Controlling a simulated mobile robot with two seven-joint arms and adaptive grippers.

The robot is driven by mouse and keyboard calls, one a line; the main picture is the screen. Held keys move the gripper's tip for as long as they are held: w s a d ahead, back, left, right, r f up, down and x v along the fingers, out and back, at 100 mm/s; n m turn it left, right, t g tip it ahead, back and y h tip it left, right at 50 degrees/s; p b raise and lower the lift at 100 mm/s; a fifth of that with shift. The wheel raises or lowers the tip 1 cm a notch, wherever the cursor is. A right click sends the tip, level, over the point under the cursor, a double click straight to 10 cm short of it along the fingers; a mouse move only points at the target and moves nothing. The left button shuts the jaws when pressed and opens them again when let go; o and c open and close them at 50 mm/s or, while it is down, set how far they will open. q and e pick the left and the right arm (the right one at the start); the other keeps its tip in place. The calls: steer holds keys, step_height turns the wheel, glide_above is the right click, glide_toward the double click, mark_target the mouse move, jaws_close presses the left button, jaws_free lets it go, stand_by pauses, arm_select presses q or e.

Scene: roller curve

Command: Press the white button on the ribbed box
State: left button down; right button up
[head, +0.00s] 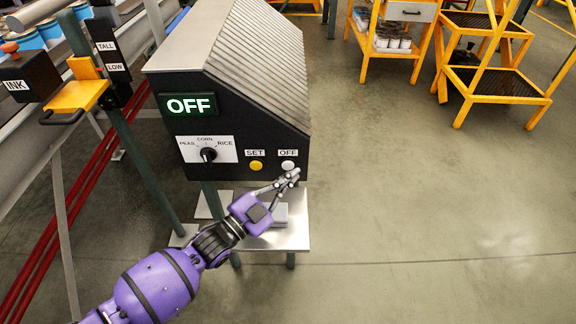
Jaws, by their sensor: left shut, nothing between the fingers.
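The ribbed box (258,62) stands at the upper middle, with a slanted grey ribbed top and a black front panel. The white button (288,165) is at the lower right of the panel, under the OFF label. A yellow button (256,165) sits to its left, under the SET label. A lit display (189,105) reads OFF. My left gripper (294,174) is shut and empty, its fingertips just below the white button. I cannot tell whether they touch the panel. My right gripper is not in view.
A selector knob (208,155) on a white plate is at the panel's left. A metal shelf (295,235) lies below the box. A yellow bracket and dark posts stand at the left. Yellow steps (492,84) and a cart (391,52) are at the back right. The right floor is clear.

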arm_select(q)
steer(key=s+p, duration=0.1)
steer(key=s, duration=0.3)
steer(key=shift+s+r+p, duration=0.1)
steer(key=shift+s+p, duration=0.15)
steer(key=shift+p, duration=0.15)
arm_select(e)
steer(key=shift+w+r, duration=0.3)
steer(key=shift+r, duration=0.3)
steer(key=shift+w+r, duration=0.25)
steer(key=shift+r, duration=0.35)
